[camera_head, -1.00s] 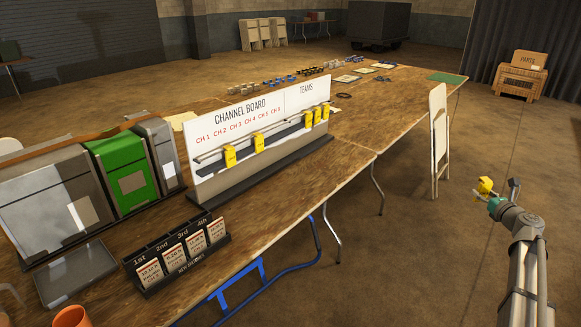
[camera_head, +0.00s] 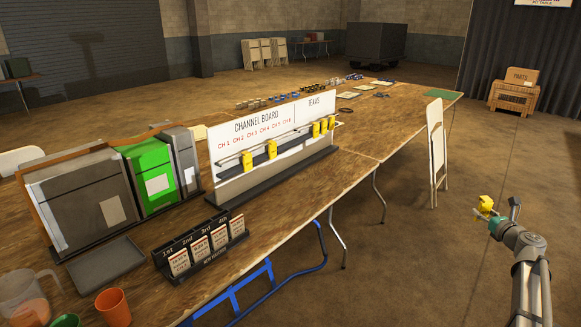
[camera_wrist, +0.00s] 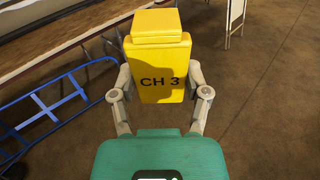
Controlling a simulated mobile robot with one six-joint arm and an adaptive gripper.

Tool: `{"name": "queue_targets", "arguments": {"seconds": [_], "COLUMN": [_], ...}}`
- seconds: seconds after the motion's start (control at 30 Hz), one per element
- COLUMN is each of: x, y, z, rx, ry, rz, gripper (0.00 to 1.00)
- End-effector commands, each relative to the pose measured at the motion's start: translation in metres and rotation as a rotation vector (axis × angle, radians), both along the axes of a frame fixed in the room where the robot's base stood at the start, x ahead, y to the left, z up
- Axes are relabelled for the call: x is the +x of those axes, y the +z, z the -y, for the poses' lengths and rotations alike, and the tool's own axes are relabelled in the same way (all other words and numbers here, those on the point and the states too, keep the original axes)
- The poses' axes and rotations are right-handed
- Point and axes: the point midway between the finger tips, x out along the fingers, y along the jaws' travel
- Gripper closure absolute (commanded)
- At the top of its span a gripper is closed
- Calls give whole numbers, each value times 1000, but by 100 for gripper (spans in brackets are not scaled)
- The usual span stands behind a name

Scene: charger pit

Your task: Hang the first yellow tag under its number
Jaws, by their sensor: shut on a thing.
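My gripper (camera_head: 484,211) is at the right of the head view, out over the floor and well apart from the table. It is shut on a yellow tag (camera_head: 486,202). In the wrist view the tag (camera_wrist: 160,63) reads "CH 3" and sits upright between the two fingers. The white channel board (camera_head: 232,145) stands on the long table, with red labels CH 1 to CH 6 and a TEAMS section. Two yellow tags (camera_head: 247,161) hang at its left part, under the channel labels. More yellow tags (camera_head: 323,127) hang close together under TEAMS.
The wooden table (camera_head: 350,177) runs away to the back. A blue hand truck (camera_head: 245,290) is by its near edge. A white folding chair (camera_head: 436,150) stands between table and gripper. A black card rack (camera_head: 205,250) sits before the board. Floor on the right is open.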

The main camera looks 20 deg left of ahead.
Motion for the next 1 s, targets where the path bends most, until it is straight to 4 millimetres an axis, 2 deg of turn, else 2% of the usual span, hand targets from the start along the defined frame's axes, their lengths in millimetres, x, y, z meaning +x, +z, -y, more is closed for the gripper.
{"name": "queue_targets", "arguments": {"seconds": [0.3,0.73,1.0], "x": [1,2,3], "y": [0,0,0], "z": [-16,-26,-44], "rx": [0,0,0], "ry": [17,30,48], "rz": [0,0,0], "gripper": [81,81,81]}}
